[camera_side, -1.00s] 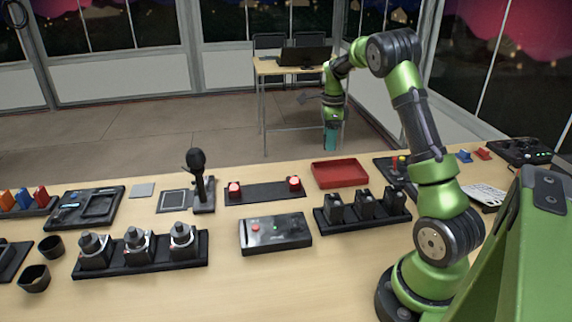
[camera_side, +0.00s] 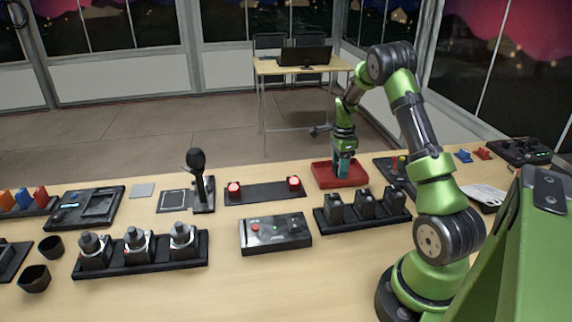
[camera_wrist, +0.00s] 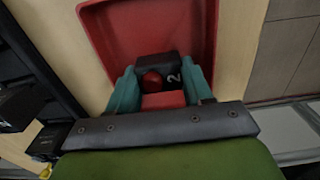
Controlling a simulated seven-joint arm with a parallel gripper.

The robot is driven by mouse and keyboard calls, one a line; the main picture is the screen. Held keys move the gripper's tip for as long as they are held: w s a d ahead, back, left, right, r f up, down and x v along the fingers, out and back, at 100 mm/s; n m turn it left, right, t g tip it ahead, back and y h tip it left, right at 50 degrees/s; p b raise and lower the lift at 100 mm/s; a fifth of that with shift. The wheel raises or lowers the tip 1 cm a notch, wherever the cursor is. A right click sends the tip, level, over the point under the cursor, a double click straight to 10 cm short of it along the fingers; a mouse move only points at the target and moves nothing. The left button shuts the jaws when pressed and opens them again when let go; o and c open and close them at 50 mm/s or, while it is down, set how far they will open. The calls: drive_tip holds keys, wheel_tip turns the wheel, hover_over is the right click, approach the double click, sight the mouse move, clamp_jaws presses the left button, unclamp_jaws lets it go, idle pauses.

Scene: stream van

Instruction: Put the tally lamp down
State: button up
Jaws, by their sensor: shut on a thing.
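The tally lamp (camera_wrist: 170,66) shows in the wrist view as a black block with a red dome and a white "2". My gripper (camera_wrist: 160,74) is shut on it, with one teal finger on each side. In the side view my gripper (camera_side: 342,170) points down inside the outline of the red tray (camera_side: 320,178). The tray also surrounds the lamp in the wrist view (camera_wrist: 95,35). The fingers mostly hide the lamp in the side view. I cannot tell whether it touches the tray floor.
A black strip (camera_side: 264,192) with two glowing red lamps lies left of the tray. A black rack (camera_side: 362,222) of several dark blocks stands in front. A joystick panel (camera_side: 392,172) is close on the right. The floor lies beyond the table's far edge.

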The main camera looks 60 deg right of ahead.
drive_tip(key=shift+f, duration=0.35)
drive_tip(key=shift+f, duration=0.15)
drive_tip(key=o, duration=1.1)
drive_tip(key=shift+c, duration=0.2)
